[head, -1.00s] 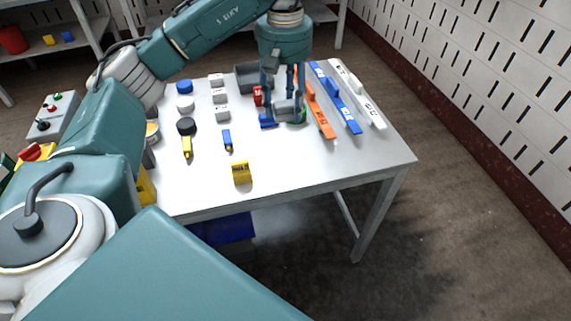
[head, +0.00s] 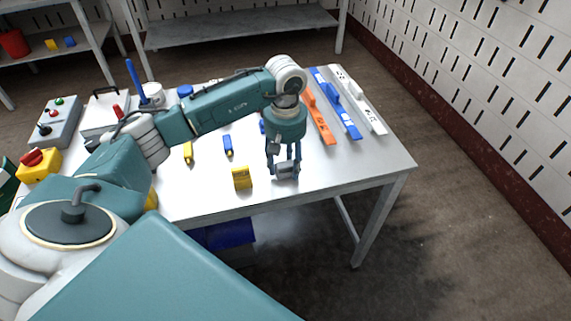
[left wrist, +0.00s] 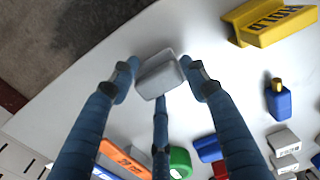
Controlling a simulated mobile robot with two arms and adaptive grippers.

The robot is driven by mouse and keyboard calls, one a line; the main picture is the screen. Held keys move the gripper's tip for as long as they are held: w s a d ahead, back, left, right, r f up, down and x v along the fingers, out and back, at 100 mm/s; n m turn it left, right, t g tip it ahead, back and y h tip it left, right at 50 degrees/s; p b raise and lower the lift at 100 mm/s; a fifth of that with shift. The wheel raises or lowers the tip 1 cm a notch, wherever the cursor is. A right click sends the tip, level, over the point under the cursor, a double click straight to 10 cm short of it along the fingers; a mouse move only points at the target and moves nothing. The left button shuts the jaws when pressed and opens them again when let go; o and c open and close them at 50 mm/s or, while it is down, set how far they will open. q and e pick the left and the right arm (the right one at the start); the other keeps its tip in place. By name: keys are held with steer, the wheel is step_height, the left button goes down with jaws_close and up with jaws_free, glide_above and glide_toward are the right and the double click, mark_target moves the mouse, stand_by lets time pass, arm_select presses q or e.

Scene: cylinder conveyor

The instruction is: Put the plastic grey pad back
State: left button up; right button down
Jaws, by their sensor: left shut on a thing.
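My left gripper (head: 286,172) is shut on the grey pad (left wrist: 158,74), a small block with rounded edges. In the head view the gripper and pad are near the front edge of the white table (head: 345,160), just right of the yellow block (head: 242,178). I cannot tell whether the pad touches the tabletop or is a little above it. In the left wrist view the fingers (left wrist: 160,80) close around the pad from several sides. My right gripper is not in view.
Orange (head: 320,121), blue (head: 344,114) and white (head: 365,108) long tools lie at the table's right. A small blue-and-yellow item (head: 228,145) lies behind the yellow block. The green ring (left wrist: 180,162) shows in the wrist view. The front right tabletop is clear.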

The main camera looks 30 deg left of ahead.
arm_select(q)
steer(key=shift+f, duration=0.45)
steer(key=shift+f+b, duration=0.15)
steer(key=shift+b, duration=0.15)
steer(key=o, duration=1.1)
steer(key=shift+r, duration=0.2)
